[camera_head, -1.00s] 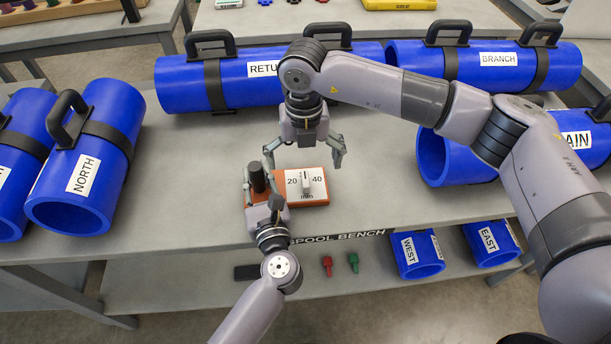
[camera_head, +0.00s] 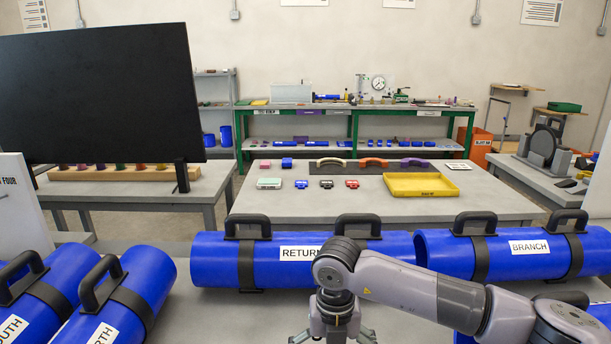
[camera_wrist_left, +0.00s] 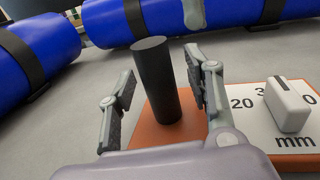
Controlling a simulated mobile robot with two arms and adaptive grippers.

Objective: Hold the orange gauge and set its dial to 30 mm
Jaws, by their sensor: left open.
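The orange gauge (camera_wrist_left: 152,134) shows in the left wrist view, lying on the grey bench. A black cylindrical handle (camera_wrist_left: 160,88) stands up from its left part. Its white face (camera_wrist_left: 255,128) reads 20, a partly hidden 3, a partly hidden number ending in 0, and mm. A pale dial knob (camera_wrist_left: 287,106) with a dark line on top sits on that face. My left gripper (camera_wrist_left: 160,68) is open, one finger either side of the handle. My right gripper (camera_head: 333,336) is at the bottom edge of the head view, fingers spread, tips cut off. The head view does not show the gauge.
Blue pipes with black handles, RETURN (camera_head: 215,262) and BRANCH (camera_head: 500,258), lie across the bench behind my right gripper. Another blue pipe (camera_head: 140,285) lies at left. A table (camera_head: 330,205) with a yellow tray (camera_head: 420,184) stands beyond, and a black screen (camera_head: 95,95) at left.

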